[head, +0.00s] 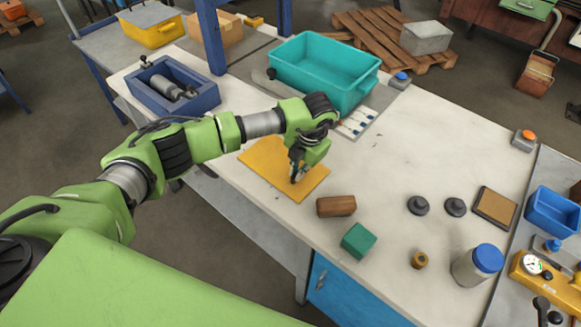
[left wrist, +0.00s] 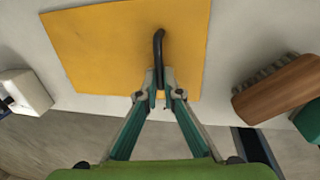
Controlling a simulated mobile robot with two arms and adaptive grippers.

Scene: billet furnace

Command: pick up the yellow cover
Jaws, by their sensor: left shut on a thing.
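The yellow cover (head: 262,163) is a flat square plate near the front edge of the pale worktop in the head view. It fills the upper middle of the left wrist view (left wrist: 110,50), where a dark curved handle (left wrist: 158,50) stands on it. My left gripper (head: 295,178) comes down over the cover's right part. In the left wrist view its two fingertips (left wrist: 160,90) are shut on the near end of the handle. I cannot tell whether the cover touches the worktop. My right gripper is in neither view.
A wooden brush (head: 336,206) and a green block (head: 358,240) lie right of the cover. A teal bin (head: 322,62) stands behind it, and a blue tray (head: 205,100) holding a metal part stands at the back left.

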